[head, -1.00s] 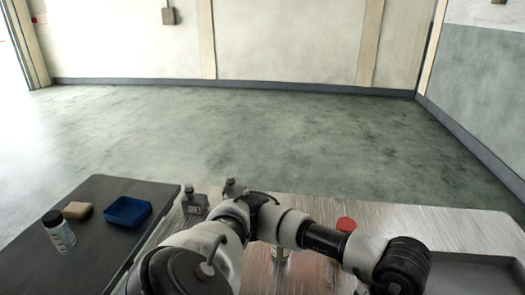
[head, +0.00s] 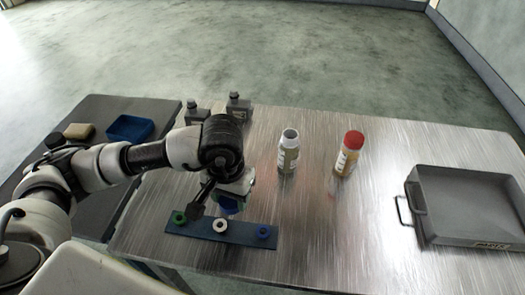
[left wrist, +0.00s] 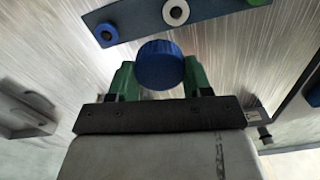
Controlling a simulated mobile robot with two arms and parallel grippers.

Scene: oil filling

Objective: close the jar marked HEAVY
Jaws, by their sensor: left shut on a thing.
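My left gripper (head: 230,208) is shut on a blue cap (left wrist: 159,64), held between its green fingers. In the head view the gripper hangs over the blue strip (head: 240,233) near the table's front, left of the jars. The label words are too small to read, so I cannot tell which jar is HEAVY. My right gripper is not in view.
The strip carries a green ring (head: 179,217), a white ring (head: 219,226) and a blue ring (head: 263,232). A grey tray (head: 465,235) stands at the right. Two dark blocks with knobs (head: 238,107) stand at the back left. A blue bin (head: 130,128) sits on the dark side table.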

